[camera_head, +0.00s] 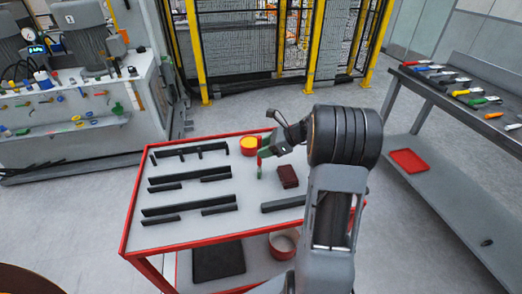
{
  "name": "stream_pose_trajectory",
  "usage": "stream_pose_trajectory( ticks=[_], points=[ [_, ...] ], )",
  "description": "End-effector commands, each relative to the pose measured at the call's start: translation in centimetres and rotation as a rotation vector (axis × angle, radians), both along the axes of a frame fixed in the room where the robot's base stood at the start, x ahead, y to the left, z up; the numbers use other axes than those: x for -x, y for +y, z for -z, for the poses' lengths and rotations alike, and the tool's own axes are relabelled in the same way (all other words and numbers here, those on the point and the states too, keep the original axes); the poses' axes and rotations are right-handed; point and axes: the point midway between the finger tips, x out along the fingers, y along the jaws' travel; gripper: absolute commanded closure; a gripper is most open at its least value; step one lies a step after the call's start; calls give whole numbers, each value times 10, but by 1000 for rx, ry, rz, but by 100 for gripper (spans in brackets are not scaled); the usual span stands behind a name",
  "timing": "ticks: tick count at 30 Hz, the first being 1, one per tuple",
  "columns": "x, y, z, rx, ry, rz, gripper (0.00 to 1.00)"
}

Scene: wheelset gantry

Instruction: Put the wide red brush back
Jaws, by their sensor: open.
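My gripper (264,153) is over the red-rimmed cart (225,142), between a yellow-and-red round tub and a dark red block (288,176). Its jaws are open. A small green and red piece shows at its fingertips, too small to make out. A red-handled tool (415,63) lies at the far end of the right bench, in a row of coloured-handled tools, well away from my gripper. I cannot tell for sure which thing is the wide red brush. My arm hides part of the cart's right side.
Several black slotted bars (188,208) lie on the cart's left half. The round tub (249,145) stands near its back edge. The right bench (450,67) has a red tray (408,161) on its lower shelf. A tool-covered machine (70,125) stands left. Yellow-post fencing (197,60) closes the back.

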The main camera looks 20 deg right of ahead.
Motion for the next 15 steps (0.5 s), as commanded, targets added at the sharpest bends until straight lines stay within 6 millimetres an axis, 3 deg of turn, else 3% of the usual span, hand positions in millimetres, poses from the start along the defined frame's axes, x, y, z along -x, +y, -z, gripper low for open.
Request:
stream_pose_trajectory(
  ticks=[6, 15],
  points=[
    [20, -31, -25, 2, -2, 4, 52],
    [40, -60, -50, 1, 0, 2, 52]
  ],
)
